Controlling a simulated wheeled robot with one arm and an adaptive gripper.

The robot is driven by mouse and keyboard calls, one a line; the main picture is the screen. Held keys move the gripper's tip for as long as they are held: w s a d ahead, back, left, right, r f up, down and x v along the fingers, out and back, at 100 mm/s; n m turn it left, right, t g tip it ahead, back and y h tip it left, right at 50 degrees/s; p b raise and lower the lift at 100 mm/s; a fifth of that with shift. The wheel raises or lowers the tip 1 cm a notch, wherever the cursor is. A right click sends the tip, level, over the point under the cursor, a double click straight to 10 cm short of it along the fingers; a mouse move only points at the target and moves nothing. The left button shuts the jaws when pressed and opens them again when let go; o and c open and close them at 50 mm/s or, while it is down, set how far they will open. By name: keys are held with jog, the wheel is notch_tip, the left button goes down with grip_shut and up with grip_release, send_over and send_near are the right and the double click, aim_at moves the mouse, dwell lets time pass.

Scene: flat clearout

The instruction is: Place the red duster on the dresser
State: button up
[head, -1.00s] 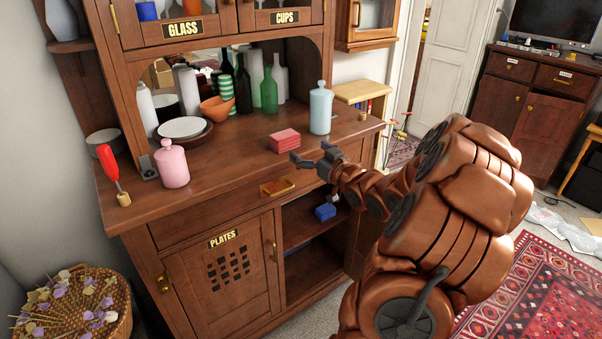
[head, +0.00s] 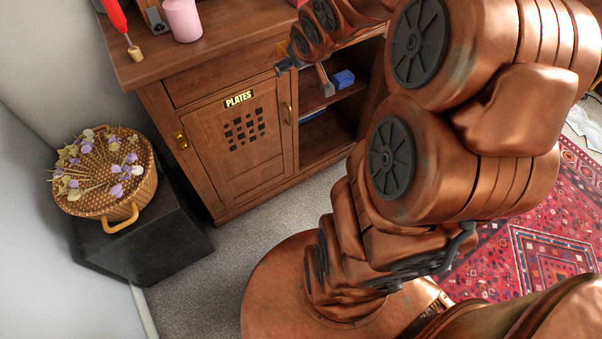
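The dresser (head: 182,88) is a brown wooden cabinet at the top of the head view, with a "PLATES" door and an open shelf space beside it. A red item with a thin shaft and a tan block at its foot (head: 115,16) stands on the left end of its top, cut by the frame edge. I cannot tell whether it is the red duster; nothing else in view is clearly a duster. My gripper (head: 304,78) is open, fingers spread and apparently empty, in front of the dresser between the door and the open shelf.
A blue item (head: 343,78) lies on the open shelf. A pink jar (head: 183,20) stands on the dresser top. A wicker basket with purple and cream flowers (head: 122,205) sits on a black stand (head: 150,245) at left. Grey carpet lies before the dresser; a patterned red rug (head: 540,230) is at right.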

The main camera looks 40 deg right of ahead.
jog(key=s+a+g+y, duration=0.1)
jog(key=s+a+g, duration=0.3)
jog(key=s+a, duration=0.6)
jog(key=s+a+n+g+y, duration=0.1)
jog(key=s+a+g, duration=0.4)
jog(key=s+a, duration=0.6)
jog(key=s+r, duration=0.1)
jog(key=s, duration=0.6)
jog(key=shift+s+g+y, duration=0.3)
jog(key=shift+s+y, duration=0.05)
jog(key=shift+y, duration=0.05)
notch_tip(320, 180, up, 9)
jog(key=p, duration=0.9)
jog(key=shift+r, duration=0.2)
